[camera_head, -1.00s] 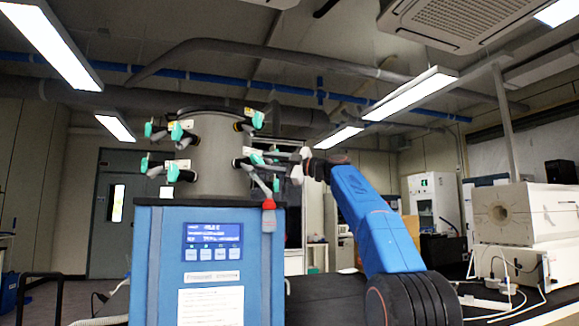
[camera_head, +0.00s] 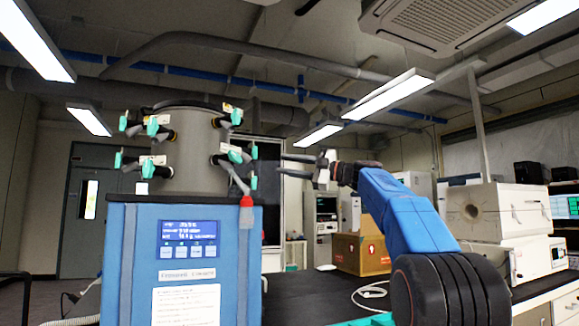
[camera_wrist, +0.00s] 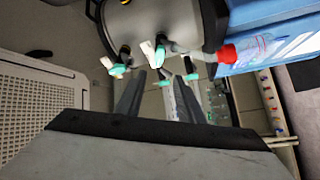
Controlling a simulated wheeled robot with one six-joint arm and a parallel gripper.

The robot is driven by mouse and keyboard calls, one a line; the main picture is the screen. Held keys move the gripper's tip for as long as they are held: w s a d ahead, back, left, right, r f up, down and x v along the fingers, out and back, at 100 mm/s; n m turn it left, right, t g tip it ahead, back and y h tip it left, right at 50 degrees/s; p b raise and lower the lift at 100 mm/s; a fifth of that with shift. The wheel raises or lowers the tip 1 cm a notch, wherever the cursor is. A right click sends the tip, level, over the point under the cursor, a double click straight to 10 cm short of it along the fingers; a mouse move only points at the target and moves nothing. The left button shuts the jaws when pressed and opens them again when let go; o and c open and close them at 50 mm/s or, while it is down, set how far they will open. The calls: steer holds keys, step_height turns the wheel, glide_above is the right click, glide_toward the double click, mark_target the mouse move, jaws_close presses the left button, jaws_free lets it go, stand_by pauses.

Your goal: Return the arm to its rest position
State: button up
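My gripper (camera_head: 290,165) points left, with its two dark fingers apart and nothing between them. It is to the right of the freeze dryer's grey drum (camera_head: 190,150), clear of the green-handled valves (camera_head: 235,157). In the wrist view my gripper (camera_wrist: 158,98) also shows spread, empty fingers. My blue arm reaches up from the lower right. A small clear flask with a red cap (camera_head: 246,212) hangs from a lower right valve of the dryer. The flask also shows in the wrist view (camera_wrist: 252,49), at the upper right, apart from the fingers.
The blue freeze dryer cabinet (camera_head: 140,260) fills the left front. A dark bench top (camera_head: 310,296) lies behind and to the right, with a cardboard box (camera_head: 360,253) and white furnace units (camera_head: 495,215). Open air surrounds my gripper on its right side.

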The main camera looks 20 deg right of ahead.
steer(key=shift+s+d, duration=0.1)
steer(key=shift+d, duration=0.05)
stand_by(0.4)
steer(key=s+a+f+m+g+h, duration=0.15)
steer(key=s+a+f+m, duration=0.3)
steer(key=f, duration=0.45)
steer(key=s+a+f+m+g+h, duration=0.1)
steer(key=s+a+f+m+h, duration=0.25)
steer(key=s+f, duration=0.45)
steer(key=s+a+f+m+g+h, duration=0.25)
steer(key=a+f+m, duration=0.2)
steer(key=f, duration=0.65)
steer(key=s+d+f+m+g+h, duration=0.1)
steer(key=s+f+m+h, duration=0.3)
steer(key=s+f, duration=1.1)
steer(key=s+d+f+m+g+h, duration=0.2)
steer(key=s+f+m, duration=0.4)
steer(key=s+f, duration=1)
step_height(320, 180, down, 7)
steer(key=shift+d+f+h, duration=0.2)
steer(key=shift+d+h, duration=0.6)
steer(key=shift+h, duration=0.15)
